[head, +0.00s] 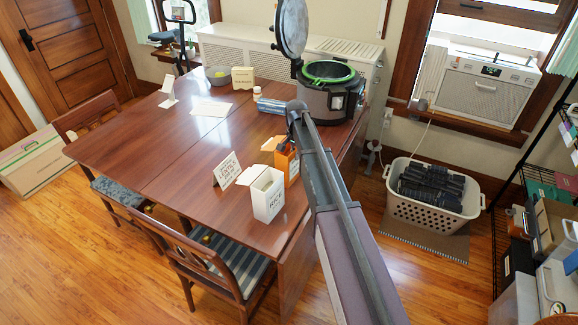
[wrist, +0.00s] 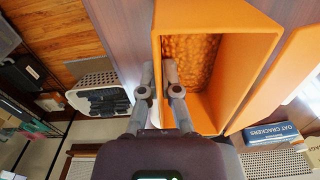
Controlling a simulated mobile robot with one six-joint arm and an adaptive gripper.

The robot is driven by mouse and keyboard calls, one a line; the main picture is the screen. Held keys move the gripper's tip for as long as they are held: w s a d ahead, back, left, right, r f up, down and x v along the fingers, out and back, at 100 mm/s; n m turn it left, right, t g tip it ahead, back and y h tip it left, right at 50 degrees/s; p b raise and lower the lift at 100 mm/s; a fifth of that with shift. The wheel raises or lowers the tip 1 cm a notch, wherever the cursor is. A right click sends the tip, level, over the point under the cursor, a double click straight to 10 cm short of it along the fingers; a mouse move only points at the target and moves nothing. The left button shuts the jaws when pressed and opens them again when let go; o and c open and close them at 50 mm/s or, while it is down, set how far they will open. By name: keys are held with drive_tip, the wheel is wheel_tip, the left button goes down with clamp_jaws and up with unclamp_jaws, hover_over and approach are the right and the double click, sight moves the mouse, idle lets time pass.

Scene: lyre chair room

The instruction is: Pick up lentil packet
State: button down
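The lentil packet is an open-topped orange box (head: 292,170) near the table's right edge in the head view, partly hidden by my arm. In the wrist view the orange box (wrist: 219,103) fills the upper right, with orange lentils inside and a flap folded out at right. My gripper (wrist: 159,68) has one finger inside the box and one outside, with the box's left wall pinched between them. The fingers look closed onto that wall. In the head view my gripper is hidden behind the arm. I cannot tell if the box is clear of the table.
An open white box (head: 267,197) stands close left of the orange one, with a lettered card (head: 227,171) beside it. A large open cooker (head: 328,88) and a blue cracker box (wrist: 270,134) are farther back.

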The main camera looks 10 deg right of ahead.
drive_tip(key=shift+r, duration=0.1)
idle(0.3)
wheel_tip(320, 180, up, 3)
drive_tip(key=p, duration=0.3)
drive_tip(key=shift+r, duration=0.1)
drive_tip(key=s+d+r+p, duration=0.1)
drive_tip(key=s+p, duration=0.1)
drive_tip(key=s, duration=1.4)
drive_tip(key=shift+d+r, duration=0.25)
drive_tip(key=shift+d, duration=0.05)
drive_tip(key=shift+r, duration=0.15)
